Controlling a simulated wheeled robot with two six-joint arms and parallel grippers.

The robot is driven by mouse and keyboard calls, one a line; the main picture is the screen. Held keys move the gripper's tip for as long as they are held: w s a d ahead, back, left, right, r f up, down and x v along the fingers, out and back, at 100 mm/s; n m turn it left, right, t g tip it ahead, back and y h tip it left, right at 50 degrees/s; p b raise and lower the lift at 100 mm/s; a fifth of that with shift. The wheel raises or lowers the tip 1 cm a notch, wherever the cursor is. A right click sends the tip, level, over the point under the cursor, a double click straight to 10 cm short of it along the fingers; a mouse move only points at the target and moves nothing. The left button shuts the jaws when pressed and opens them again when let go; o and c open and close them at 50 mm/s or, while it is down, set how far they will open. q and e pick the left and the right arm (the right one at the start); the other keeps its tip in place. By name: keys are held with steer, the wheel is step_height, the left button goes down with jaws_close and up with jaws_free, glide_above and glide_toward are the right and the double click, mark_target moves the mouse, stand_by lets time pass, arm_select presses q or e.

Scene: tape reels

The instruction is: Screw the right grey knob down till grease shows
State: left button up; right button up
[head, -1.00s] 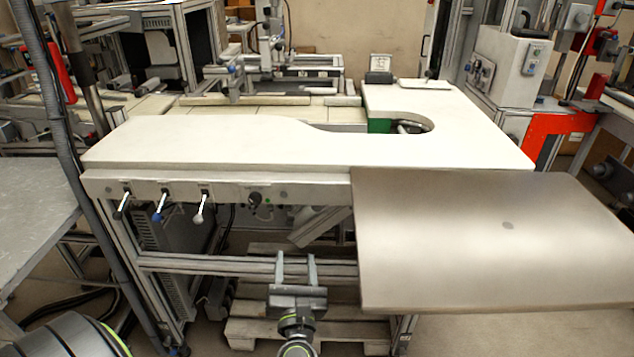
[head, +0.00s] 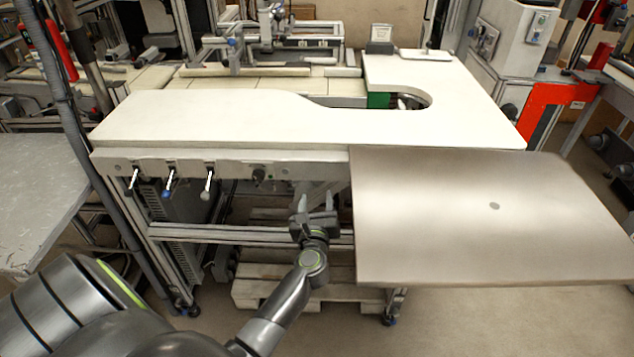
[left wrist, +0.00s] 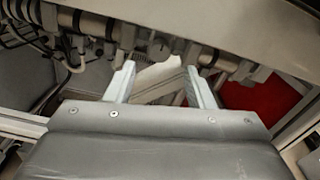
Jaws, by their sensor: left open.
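Under the front edge of the white table, the rightmost of three hanging handles has a grey-white end (head: 206,194). Its neighbours are a blue-ended handle (head: 167,193) and a dark one (head: 131,184). A dark round knob (head: 259,176) sits further right on the same rail. I cannot tell for certain which is the named grey knob, and no grease is visible. My left gripper (head: 316,196) is open and empty, below the table edge and right of all these parts. Its two fingers (left wrist: 159,75) stand apart in the left wrist view. My right gripper is not in view.
The white tabletop (head: 230,120) overhangs the rail. A metal plate (head: 480,220) projects at the right, close to my gripper. A frame crossbar (head: 240,235) and a wooden pallet (head: 250,290) lie below. A grey bench (head: 40,195) stands at the left.

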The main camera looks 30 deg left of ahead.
mark_target(317, 184)
arm_select(q)
steer(key=x, duration=0.6)
steer(key=shift+w+a, duration=0.15)
steer(key=c, duration=1)
